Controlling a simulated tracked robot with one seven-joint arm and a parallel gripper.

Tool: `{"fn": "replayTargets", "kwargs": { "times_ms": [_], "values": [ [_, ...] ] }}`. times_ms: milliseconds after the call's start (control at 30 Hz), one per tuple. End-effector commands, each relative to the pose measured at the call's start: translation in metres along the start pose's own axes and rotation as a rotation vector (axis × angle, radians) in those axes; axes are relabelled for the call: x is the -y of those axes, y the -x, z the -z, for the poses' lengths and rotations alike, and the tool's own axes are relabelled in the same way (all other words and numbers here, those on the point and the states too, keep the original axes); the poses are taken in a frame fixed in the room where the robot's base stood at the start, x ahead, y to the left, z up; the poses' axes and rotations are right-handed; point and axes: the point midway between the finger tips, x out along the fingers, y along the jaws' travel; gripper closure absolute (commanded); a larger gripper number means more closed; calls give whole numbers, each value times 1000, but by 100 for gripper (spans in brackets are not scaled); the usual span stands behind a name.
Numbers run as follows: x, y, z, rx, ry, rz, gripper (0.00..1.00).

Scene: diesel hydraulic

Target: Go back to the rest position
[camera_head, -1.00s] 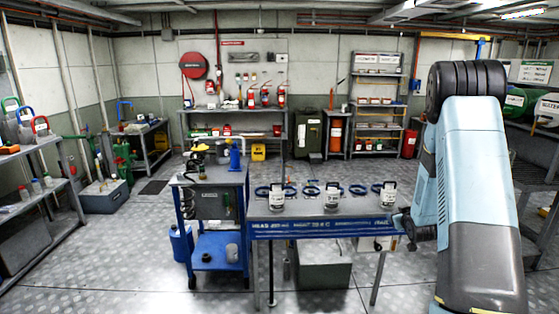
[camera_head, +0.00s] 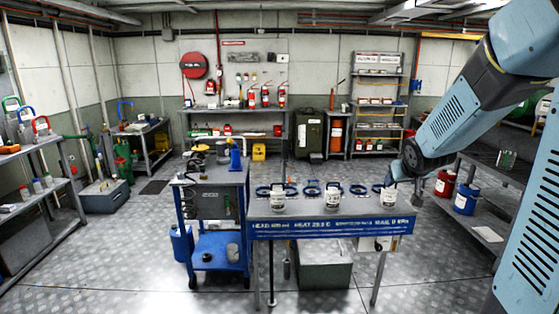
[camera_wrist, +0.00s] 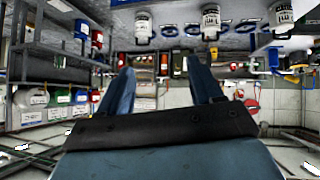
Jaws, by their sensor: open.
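My gripper (camera_wrist: 162,72) shows in the wrist view with its two blue fingers spread and nothing between them. In the head view my arm comes in from the right, and its dark joint hangs near the right end of the blue-edged bench (camera_head: 330,228). The gripper itself is mostly hidden there. Three white labelled containers stand on the bench: left (camera_head: 277,200), middle (camera_head: 332,197) and right (camera_head: 388,197). The right one is closest to my arm. The wrist view shows the scene upside down, with the containers (camera_wrist: 211,20) along its top, apart from my fingers.
A blue cart (camera_head: 212,250) stands left of the bench. At the right, a shelf holds a red can (camera_head: 445,184) and a blue can (camera_head: 466,199), near my arm. A stocked rack (camera_head: 378,105) stands at the back. Open floor (camera_head: 120,260) lies at the front left.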

Motion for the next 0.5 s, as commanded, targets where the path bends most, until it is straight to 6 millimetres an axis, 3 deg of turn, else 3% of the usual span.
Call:
{"fn": "replayTargets", "kwargs": {
  "times_ms": [33, 167, 500],
  "values": [
    [9, 18, 0, 9, 3, 17, 35],
    [21, 56, -9, 53, -11, 37, 35],
    [47, 155, -50, 171, -33, 87, 35]
  ]
}}
